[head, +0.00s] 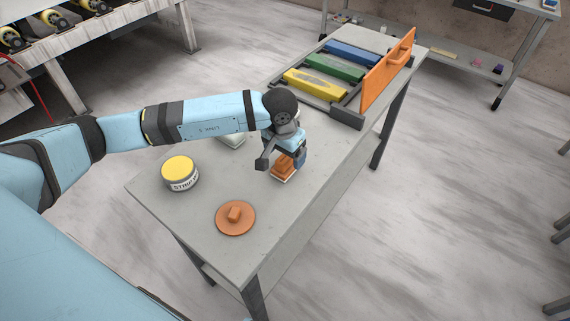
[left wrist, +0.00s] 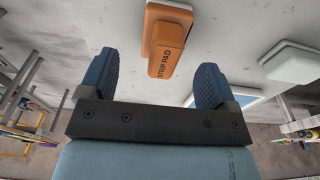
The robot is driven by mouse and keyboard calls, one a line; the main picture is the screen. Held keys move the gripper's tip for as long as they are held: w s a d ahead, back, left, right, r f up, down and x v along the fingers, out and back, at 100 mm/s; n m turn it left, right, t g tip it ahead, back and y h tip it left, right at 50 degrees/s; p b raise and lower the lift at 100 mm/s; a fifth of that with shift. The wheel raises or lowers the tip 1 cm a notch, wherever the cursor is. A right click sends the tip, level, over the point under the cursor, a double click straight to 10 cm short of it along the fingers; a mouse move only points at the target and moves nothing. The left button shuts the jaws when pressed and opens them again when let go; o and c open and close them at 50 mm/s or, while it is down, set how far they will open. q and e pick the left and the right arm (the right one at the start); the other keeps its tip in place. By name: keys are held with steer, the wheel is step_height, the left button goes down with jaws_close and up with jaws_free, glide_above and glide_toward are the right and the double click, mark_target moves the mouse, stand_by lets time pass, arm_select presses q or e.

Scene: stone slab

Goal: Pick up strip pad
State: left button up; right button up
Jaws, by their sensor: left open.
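The strip pad (left wrist: 167,47) is an orange block with dark "STRIP PAD" lettering, lying on the grey table (head: 260,225). In the head view the pad (head: 284,167) is partly hidden by my left gripper (head: 282,160). My left gripper is over the pad, its fingers pointing down. In the left wrist view the two blue fingers of the gripper (left wrist: 155,85) stand wide apart. The pad shows between and beyond them, with clear gaps on both sides. My right gripper is in neither view.
A tin with a yellow lid (head: 180,173) and an orange disc with a knob (head: 235,217) stand nearby on the table. A pale block (left wrist: 292,62) lies beside the pad. A rack of yellow, green and blue bars (head: 335,67) with an orange upright panel (head: 388,70) fills the far end.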

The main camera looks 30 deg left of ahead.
mark_target(286, 164)
arm_select(q)
steer(key=shift+w+a+f+p, duration=0.1)
steer(key=shift+w+f+p, duration=0.05)
steer(key=shift+f, duration=0.8)
steer(key=shift+w+f+p, duration=0.15)
steer(key=shift+f+p, duration=0.05)
steer(key=shift+f, duration=0.75)
steer(key=shift+w+a+f+p, duration=0.1)
steer(key=shift+w+f+p, duration=0.05)
steer(key=shift+f, duration=0.8)
steer(key=c, duration=1.1)
